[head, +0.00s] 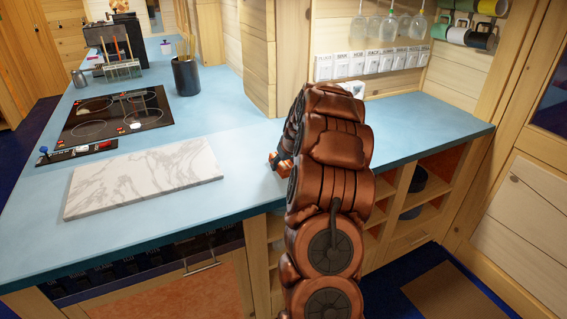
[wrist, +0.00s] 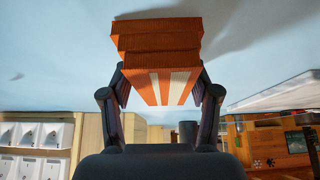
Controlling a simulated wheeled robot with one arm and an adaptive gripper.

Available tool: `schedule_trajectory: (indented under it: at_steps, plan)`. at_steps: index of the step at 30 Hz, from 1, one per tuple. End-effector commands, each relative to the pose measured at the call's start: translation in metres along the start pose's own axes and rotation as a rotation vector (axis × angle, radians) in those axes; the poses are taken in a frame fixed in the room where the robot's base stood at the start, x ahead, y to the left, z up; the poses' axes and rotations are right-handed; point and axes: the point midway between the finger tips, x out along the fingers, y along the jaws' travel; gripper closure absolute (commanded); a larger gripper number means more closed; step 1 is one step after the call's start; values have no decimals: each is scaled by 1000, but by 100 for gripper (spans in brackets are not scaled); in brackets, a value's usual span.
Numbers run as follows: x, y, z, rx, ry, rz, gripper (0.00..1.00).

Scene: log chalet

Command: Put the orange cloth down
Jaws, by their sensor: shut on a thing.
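The orange cloth (wrist: 158,42) is a folded stack with two pale stripes, seen in the wrist view. My gripper (wrist: 160,82) is shut on it, one dark finger on each side. The pale blue counter (wrist: 60,45) lies just beyond the cloth, with a shadow beside it; I cannot tell if they touch.
A white marble board (head: 145,176) lies on the counter to the left, with a black cooktop (head: 118,115) behind it. A dark utensil pot (head: 186,77) stands farther back. White labelled boxes (head: 372,63) line the wall. The counter right of my arm (head: 430,118) is clear.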

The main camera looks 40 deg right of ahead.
Motion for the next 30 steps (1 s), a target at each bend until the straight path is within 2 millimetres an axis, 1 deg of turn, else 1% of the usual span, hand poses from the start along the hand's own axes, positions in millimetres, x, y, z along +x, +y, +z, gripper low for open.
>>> schedule_trajectory:
  at_steps: [8,9,15,25,30]
  plan:
    - [7,0,4,0,-1,0,71]
    - [6,0,4,0,-1,0,36]
    - [6,0,4,0,-3,-1,15]
    - [5,0,3,0,-1,0,14]
    - [0,0,1,0,-1,0,14]
